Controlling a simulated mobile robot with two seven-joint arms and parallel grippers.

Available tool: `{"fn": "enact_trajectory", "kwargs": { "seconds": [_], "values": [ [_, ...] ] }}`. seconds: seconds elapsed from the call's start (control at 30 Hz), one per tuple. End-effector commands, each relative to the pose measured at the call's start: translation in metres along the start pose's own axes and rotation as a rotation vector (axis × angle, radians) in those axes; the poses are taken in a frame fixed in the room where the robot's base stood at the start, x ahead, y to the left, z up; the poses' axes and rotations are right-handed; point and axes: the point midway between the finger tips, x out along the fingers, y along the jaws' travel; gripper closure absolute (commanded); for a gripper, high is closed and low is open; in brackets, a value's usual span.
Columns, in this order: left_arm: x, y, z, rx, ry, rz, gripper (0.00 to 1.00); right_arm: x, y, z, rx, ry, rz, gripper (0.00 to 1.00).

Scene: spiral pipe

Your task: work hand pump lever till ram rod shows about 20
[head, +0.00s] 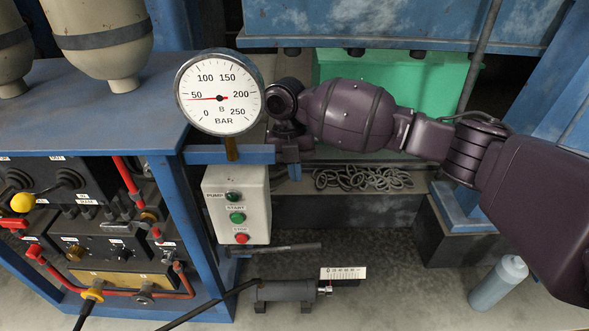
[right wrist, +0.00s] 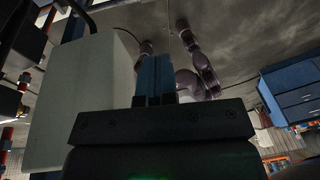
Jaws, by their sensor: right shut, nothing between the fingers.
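A dark horizontal bar (head: 285,248), which looks like the pump lever, sticks out right from the blue frame below the push-button box. A dark grey ram cylinder (head: 285,291) lies on the floor below it. Its short rod end (head: 325,288) shows at the right, beside a white scale (head: 343,273) whose figures are too small to read. My right gripper (head: 294,172) points down beside the gauge, well above the bar and apart from it. In the right wrist view its blue fingers (right wrist: 154,80) are together and empty. My left gripper is out of view.
A pressure gauge (head: 220,92) reads about 50 bar. The push-button box (head: 237,203) is close left of my right gripper. A chain (head: 362,179) lies behind. A grey bottle (head: 498,284) stands at lower right. A hose (head: 210,304) runs left from the cylinder.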

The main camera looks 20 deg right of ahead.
Motion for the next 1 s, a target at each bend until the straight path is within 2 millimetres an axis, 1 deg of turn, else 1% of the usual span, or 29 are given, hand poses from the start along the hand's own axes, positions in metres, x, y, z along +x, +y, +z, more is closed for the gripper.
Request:
{"fn": "enact_trajectory", "kwargs": {
  "seconds": [0.03,0.1,0.3,0.57,0.8,1.0],
  "values": [
    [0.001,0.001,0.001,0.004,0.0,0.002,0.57,0.016,0.0,0.001,0.0,0.008,-0.004,1.0],
    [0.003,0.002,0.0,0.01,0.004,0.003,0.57,0.029,0.0,0.001,0.001,0.007,-0.005,1.0],
    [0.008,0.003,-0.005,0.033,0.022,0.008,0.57,0.065,0.0,0.0,0.001,0.008,-0.005,1.0],
    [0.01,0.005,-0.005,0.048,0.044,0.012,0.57,0.11,-0.001,0.0,0.001,0.007,-0.005,1.0],
    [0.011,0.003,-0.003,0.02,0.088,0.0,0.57,0.153,0.0,0.0,0.001,0.008,-0.005,1.0],
    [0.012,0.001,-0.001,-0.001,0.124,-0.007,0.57,0.183,-0.001,0.0,0.001,0.007,-0.004,1.0]
  ]
}}
